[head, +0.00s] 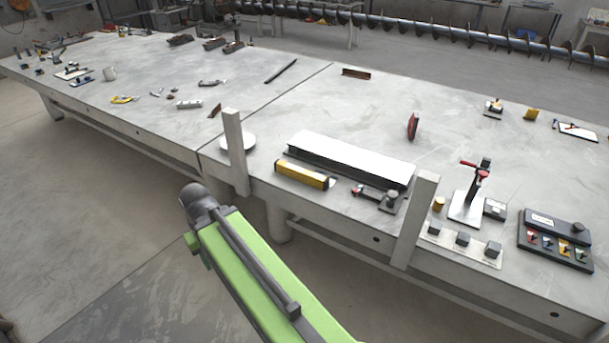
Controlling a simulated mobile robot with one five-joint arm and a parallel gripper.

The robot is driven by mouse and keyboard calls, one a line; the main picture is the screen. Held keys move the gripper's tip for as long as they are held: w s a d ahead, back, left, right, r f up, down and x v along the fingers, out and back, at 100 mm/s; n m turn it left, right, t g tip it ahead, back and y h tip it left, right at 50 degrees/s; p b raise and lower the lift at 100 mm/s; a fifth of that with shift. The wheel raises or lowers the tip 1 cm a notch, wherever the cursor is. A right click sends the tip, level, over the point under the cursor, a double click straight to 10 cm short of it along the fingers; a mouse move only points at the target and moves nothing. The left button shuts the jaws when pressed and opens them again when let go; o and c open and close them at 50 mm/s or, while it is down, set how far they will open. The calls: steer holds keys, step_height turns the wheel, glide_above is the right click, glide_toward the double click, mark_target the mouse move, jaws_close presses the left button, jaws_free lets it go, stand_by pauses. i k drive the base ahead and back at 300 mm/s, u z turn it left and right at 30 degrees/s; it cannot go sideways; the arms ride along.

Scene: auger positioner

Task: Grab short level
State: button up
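A short yellow bar with dark ends, which looks like the short level (302,175), lies on the grey steel table (330,105) near its front edge. It sits just in front of a long white-topped bar and is fully in view. My green arm reaches up from the bottom of the head view and ends in a dark grey rounded joint, in front of the table and to the left of the level. No gripper fingers show, and nothing is seen touching the level.
A white upright post (235,150) stands left of the level and another post (413,220) stands to its right, both at the front edge. The long white-topped bar (350,155) lies behind it. A small clamp-like tool (378,197) lies to its right.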

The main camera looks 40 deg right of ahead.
mark_target(318, 181)
steer(key=i, duration=1.35)
steer(key=u, duration=0.05)
